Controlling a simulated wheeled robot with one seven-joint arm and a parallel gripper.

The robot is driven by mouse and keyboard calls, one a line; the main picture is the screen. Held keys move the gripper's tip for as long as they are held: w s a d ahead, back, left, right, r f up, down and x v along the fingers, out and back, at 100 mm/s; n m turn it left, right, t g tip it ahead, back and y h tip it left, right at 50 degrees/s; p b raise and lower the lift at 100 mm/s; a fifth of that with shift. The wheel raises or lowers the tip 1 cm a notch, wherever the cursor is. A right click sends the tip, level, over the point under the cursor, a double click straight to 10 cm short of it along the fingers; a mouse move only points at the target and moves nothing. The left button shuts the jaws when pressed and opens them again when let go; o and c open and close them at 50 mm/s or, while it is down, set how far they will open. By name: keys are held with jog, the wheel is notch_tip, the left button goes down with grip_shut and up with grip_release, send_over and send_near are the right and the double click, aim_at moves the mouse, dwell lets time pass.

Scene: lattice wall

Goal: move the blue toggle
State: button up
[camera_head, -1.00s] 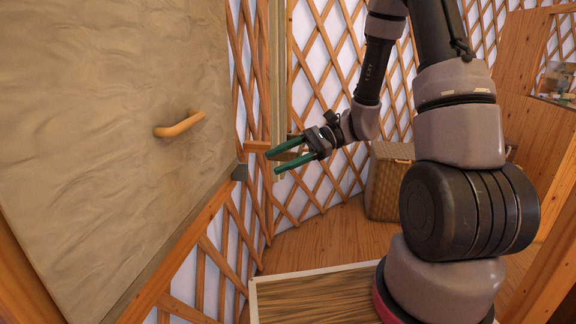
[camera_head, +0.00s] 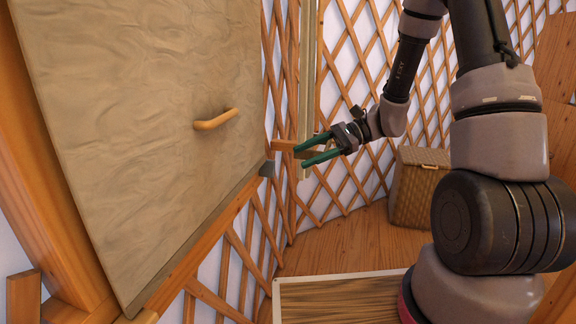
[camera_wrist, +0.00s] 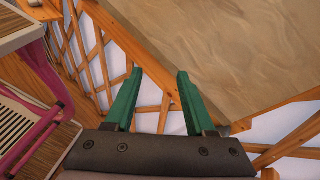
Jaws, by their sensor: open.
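No blue toggle can be made out in either view. My gripper (camera_head: 312,152) has two green fingers that are apart, with nothing between them. In the head view it points left, near a small wooden ledge (camera_head: 285,145) on the lattice wall. In the wrist view my gripper (camera_wrist: 157,78) reaches toward the lattice and the lower edge of a beige panel. The panel (camera_head: 150,90) fills the left of the head view and has a curved wooden handle (camera_head: 216,119). A small grey block (camera_head: 266,169) sits at the panel's lower right corner.
The lattice wall (camera_head: 357,150) runs behind the arm. A wicker basket (camera_head: 417,187) stands on the wooden floor at its foot. A pale-edged striped board (camera_head: 340,301) lies in front of my base. In the wrist view, a pink frame (camera_wrist: 45,130) is at the left.

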jog(key=w+f+m+t+y, duration=0.3)
jog(key=w+f+m, duration=0.35)
jog(key=w, duration=0.55)
jog(key=m+t, duration=0.5)
jog(key=m, duration=0.2)
send_near(272, 170)
jog(key=shift+n, duration=0.25)
jog(key=x, duration=0.7)
jog(key=w+x, duration=0.1)
jog(key=x, duration=0.2)
jog(key=shift+f, duration=0.3)
grip_shut()
